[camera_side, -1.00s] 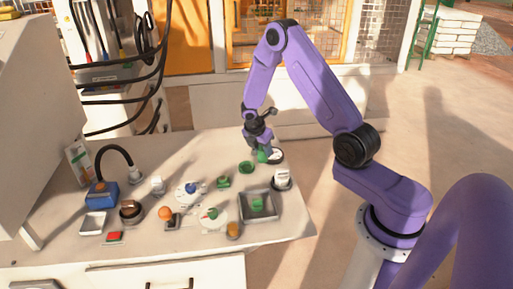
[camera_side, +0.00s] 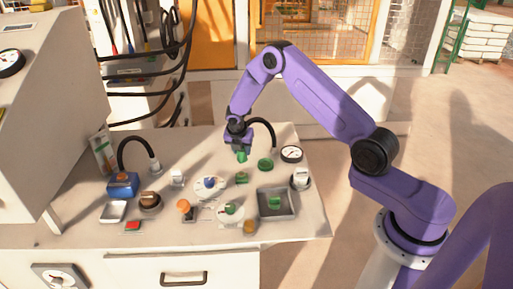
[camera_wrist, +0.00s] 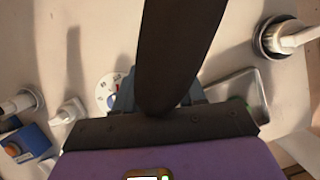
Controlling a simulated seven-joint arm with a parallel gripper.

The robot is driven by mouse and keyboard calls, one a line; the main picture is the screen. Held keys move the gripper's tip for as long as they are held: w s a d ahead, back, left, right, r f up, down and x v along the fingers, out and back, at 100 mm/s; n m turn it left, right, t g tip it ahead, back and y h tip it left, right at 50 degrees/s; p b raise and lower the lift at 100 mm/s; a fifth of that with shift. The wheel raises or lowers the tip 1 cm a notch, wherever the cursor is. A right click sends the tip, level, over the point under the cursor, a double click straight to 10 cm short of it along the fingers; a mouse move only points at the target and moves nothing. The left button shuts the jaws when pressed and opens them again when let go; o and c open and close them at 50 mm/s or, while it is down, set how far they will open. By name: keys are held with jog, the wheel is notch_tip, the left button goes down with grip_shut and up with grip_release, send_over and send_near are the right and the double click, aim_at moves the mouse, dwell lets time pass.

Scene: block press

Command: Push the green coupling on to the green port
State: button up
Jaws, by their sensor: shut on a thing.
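My gripper (camera_side: 241,149) is shut on a green coupling (camera_side: 241,157) and holds it over the table, with a black hose (camera_side: 264,122) arching from the gripper to the right. A small green block (camera_side: 241,178) is below the coupling with a gap; it looks like the green port, though its opening is too small to make out. A round green piece (camera_side: 265,164) is to the right of the coupling. In the wrist view, a broad dark hose (camera_wrist: 178,50) blocks the middle; the coupling and fingertips are hidden.
A grey tray (camera_side: 290,213) with a green block inside is at the right front. A blue box (camera_side: 122,186) with another hose is at the left. Bare table (camera_side: 200,150) is behind the parts.

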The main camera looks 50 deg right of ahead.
aim_at(241, 160)
jog(key=shift+w+a+f, duration=0.15)
jog(key=shift+w+f, duration=0.1)
jog(key=shift+f, duration=2.55)
jog(key=shift+f, duration=0.7)
jog(key=o, duration=1.1)
jog(key=shift+o, duration=0.2)
